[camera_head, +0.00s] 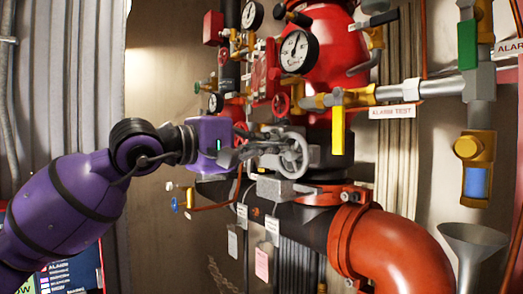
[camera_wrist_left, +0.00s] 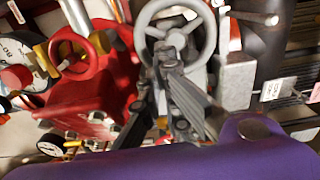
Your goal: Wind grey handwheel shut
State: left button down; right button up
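The grey handwheel (camera_head: 295,156) is a spoked ring on the grey valve body, near the middle of the head view. It also shows at the top of the wrist view (camera_wrist_left: 207,40), partly covered by my fingers. My left gripper (camera_head: 274,147) comes in from the left with its dark grey fingers reaching the wheel's near side. In the wrist view the fingertips (camera_wrist_left: 171,45) lie close together over the wheel's lower middle. I cannot tell whether they clasp the wheel or only lie against it. My right gripper is not in view.
A yellow lever (camera_head: 338,130) hangs to the right. A large orange-red elbow pipe (camera_head: 400,250) fills the lower right. Tags (camera_head: 262,264) hang below the valve.

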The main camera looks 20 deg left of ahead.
aim_at(299, 142)
pick_arm(q)
jog(key=s+d+r, duration=0.1)
jog(key=s+d+p, duration=0.1)
jog(key=shift+d+r, duration=0.3)
jog(key=shift+r, duration=0.1)
jog(key=shift+s+d, duration=0.2)
jog(key=shift+d, duration=0.1)
jog(key=shift+s+d+f, duration=0.4)
jog(key=shift+d+f, duration=0.05)
jog(key=shift+d, duration=0.15)
jog(key=shift+s+d+f, duration=0.1)
jog(key=shift+d+f, duration=0.15)
jog(key=shift+f, duration=0.1)
jog(key=shift+s+a, duration=0.35)
jog(key=shift+s, duration=0.15)
jog(key=shift+v, duration=1)
jog(key=shift+s+a, duration=0.25)
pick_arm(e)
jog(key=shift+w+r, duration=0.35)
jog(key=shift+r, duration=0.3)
